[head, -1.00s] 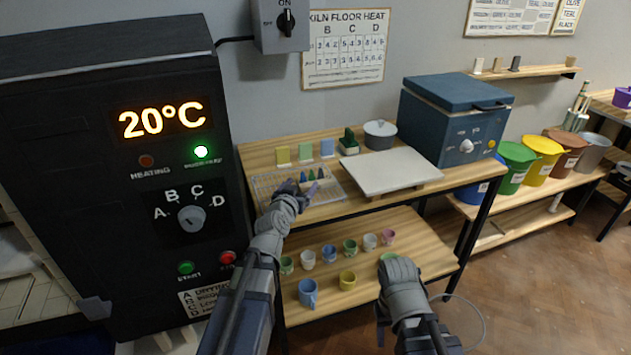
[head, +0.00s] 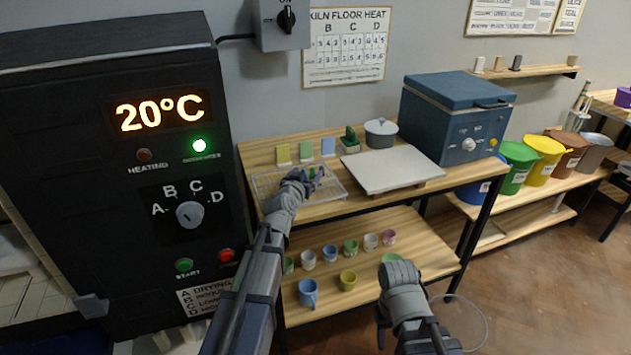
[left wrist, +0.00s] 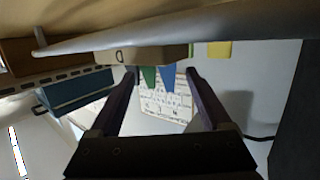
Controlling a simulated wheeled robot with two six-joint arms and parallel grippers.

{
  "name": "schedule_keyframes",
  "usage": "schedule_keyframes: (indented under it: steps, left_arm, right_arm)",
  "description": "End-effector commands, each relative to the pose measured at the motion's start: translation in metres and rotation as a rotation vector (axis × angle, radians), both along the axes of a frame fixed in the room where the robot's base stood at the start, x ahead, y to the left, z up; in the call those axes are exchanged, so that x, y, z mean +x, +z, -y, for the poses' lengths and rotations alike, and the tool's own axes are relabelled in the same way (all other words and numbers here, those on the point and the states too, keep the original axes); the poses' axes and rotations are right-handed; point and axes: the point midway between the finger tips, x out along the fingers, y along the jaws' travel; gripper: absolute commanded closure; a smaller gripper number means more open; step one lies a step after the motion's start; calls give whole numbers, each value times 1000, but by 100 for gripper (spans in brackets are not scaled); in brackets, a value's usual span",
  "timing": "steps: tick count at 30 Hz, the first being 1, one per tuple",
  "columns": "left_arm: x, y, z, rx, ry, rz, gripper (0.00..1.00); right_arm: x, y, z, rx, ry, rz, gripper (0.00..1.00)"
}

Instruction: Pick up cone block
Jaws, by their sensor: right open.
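The cone block shows in the left wrist view as a tan block (left wrist: 150,56) with a green and a blue cone, upside down in that picture. In the head view its cones (head: 316,172) are partly hidden behind my left gripper (head: 305,178), over the wire rack (head: 335,192) on the upper shelf. In the left wrist view my left gripper (left wrist: 162,82) has its fingers apart, and the cones show between them. Contact cannot be told. My right gripper (head: 388,300) is open over the front right of the lower shelf; its fingers are mostly hidden.
Yellow (head: 283,155), green (head: 306,151) and blue (head: 328,147) tiles stand behind the rack. A pale slab (head: 392,170) lies to its right, with a cactus (head: 349,140) and lidded pot (head: 380,133) behind. Several cups stand below. The black kiln (head: 110,90) is at left.

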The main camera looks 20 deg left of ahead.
Motion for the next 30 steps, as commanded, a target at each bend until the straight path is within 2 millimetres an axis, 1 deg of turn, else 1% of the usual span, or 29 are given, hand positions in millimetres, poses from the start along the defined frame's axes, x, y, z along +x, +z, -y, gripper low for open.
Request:
schedule_keyframes:
  steps: [1, 2, 21, 30]
  left_arm:
    - [0, 0, 0, 0, 0, 0, 25]
    - [0, 0, 0, 0, 0, 0, 28]
    - [0, 0, 0, 0, 0, 0, 100]
    - [0, 0, 0, 0, 0, 0, 100]
  right_arm:
    - [0, 0, 0, 0, 0, 0, 50]
    - [0, 0, 0, 0, 0, 0, 50]
    - [0, 0, 0, 0, 0, 0, 50]
    - [0, 0, 0, 0, 0, 0, 50]
